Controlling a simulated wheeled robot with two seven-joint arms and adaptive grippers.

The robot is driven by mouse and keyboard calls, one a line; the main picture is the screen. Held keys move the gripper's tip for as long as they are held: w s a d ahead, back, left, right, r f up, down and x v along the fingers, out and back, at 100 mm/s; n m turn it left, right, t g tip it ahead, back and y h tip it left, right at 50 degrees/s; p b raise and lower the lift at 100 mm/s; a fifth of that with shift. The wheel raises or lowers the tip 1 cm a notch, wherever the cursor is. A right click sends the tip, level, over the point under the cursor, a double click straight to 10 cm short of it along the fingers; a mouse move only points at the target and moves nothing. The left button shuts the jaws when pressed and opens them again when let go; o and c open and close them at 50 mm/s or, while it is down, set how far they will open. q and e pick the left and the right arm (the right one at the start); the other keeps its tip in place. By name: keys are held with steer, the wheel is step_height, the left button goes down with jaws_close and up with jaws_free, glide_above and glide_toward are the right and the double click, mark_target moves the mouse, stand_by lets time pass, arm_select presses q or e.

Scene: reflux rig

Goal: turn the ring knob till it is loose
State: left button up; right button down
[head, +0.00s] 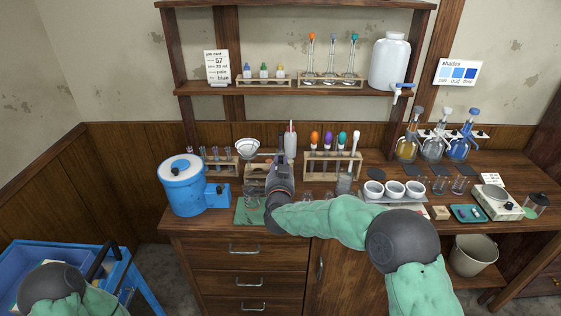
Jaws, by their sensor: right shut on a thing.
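My right gripper (282,160) reaches over the bench from the right, between the white funnel (248,146) and the rack of coloured-top droppers. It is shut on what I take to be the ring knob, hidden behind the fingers. The white funnel sits just left of the gripper, above a wooden stand (257,179). I cannot see whether the knob is loose. At the lower left only a dark joint and green sleeve of my left arm show; the left gripper is out of view.
A blue tank (182,187) stands left of the gripper, beside a green mat (243,215). A white squeeze bottle (290,139) is right behind the gripper. To the right are the dropper rack (319,175) and white crucibles (394,189). A blue cart (38,262) stands lower left.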

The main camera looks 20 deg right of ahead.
steer(key=shift+a+f+n, duration=0.1)
steer(key=shift+n, duration=0.6)
steer(key=shift+p, duration=0.35)
steer(key=c, duration=1.1)
jaws_free()
steer(key=shift+s, duration=0.1)
steer(key=v, duration=1.2)
